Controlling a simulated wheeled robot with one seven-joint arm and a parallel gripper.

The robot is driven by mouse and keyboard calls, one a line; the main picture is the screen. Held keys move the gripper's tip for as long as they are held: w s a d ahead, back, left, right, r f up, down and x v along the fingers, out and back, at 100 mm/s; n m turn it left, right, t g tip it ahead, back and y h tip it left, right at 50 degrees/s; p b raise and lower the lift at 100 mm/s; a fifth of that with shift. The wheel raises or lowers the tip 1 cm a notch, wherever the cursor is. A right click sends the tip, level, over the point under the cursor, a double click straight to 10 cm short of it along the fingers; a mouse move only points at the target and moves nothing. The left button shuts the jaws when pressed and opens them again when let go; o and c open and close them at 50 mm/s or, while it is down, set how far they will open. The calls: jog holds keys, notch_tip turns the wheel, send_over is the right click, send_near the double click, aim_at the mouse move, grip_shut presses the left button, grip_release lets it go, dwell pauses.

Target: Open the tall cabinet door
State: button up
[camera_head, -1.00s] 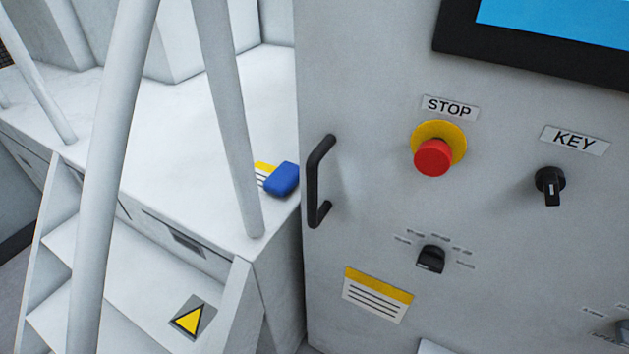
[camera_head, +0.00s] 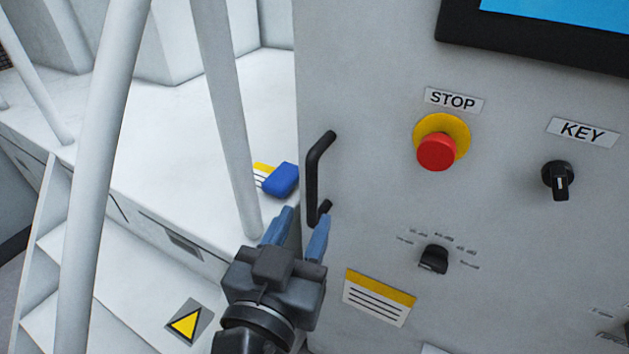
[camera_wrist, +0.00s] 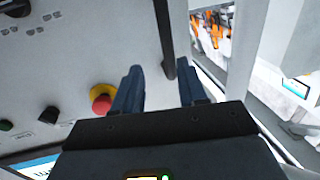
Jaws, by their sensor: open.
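The tall cabinet door (camera_head: 375,60) is a light grey panel on the right of the head view and looks shut. Its black bar handle (camera_head: 313,180) stands upright near the door's left edge. My gripper (camera_head: 303,222) is open and empty, with its two blue fingers pointing up at the lower end of the handle. In the wrist view the handle (camera_wrist: 166,40) shows as a dark bar beyond and between my fingertips (camera_wrist: 160,75). I cannot tell whether a finger touches it.
The door carries a red stop button (camera_head: 436,151), a key switch (camera_head: 558,180), a selector knob (camera_head: 434,259) and a screen (camera_head: 555,25). Left of it are a white rail post (camera_head: 228,110), steps (camera_head: 130,300) and a platform with a blue object (camera_head: 281,179).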

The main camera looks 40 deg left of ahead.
aim_at(310, 182)
jog(key=w+a, duration=0.1)
jog(key=w, duration=0.1)
jog(key=w+a+r+p, duration=0.1)
jog(key=w+a, duration=0.2)
jog(key=shift+w+a+r+p, duration=0.2)
jog(key=shift+w+r+p, duration=0.1)
jog(key=shift+w+p, duration=0.1)
jog(key=shift+w+a+f, duration=0.1)
jog(key=shift+w+a, duration=0.1)
jog(key=shift+w, duration=0.3)
grip_shut()
